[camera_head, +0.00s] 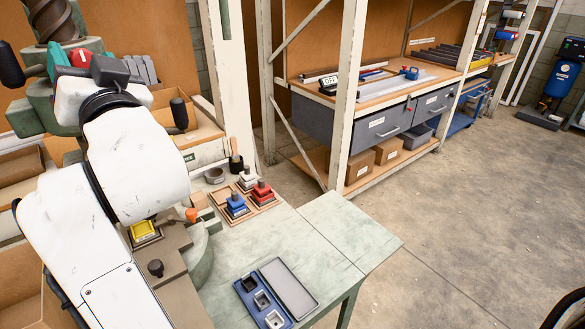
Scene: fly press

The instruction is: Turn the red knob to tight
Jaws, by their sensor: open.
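The red knob (80,57) shows at the upper left, on the green fly press (28,116) just below its thick dark screw (54,19). A teal part (58,61) sits directly left of the knob. My white arm reaches up from the lower left. My gripper (108,70) is at the arm's far end, close to the right of the red knob and mostly hidden by my wrist. It is open. Whether a finger touches the knob cannot be told from this view. The knob's tight marking is not visible.
Black handle ends (180,113) stick out either side of the press. A yellow block (143,231) sits on the press bed. Red, blue and white stacked dies (262,191) stand on the bench. A blue tray (262,302) lies nearer.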

